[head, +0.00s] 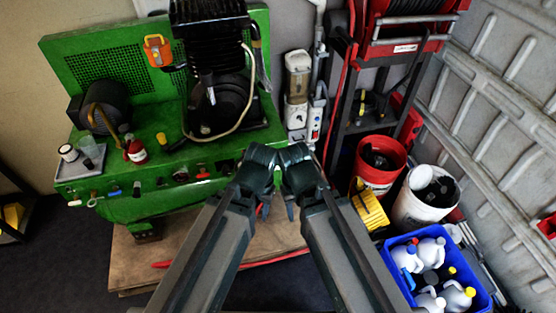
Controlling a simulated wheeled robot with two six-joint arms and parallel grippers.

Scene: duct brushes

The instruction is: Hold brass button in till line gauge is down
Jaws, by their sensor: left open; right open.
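The green machine (140,160) stands at the left, with a row of small knobs and fittings along its front panel. A red knob (203,172) sits on that panel, and a blue one (116,190) is further left. I cannot make out for certain which fitting is the brass button or where the line gauge is. My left gripper (263,208) hangs just in front of the machine's right end, partly hidden by my own wrist. My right gripper (290,210) is close beside it. Both are open, with nothing seen between the fingers.
A black compressor (212,60) with a pale hose sits on the machine. A red bucket (378,170), a white bucket (425,200) and a blue crate (395,262) of bottles stand at the right. A brown board (125,265) lies on the floor.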

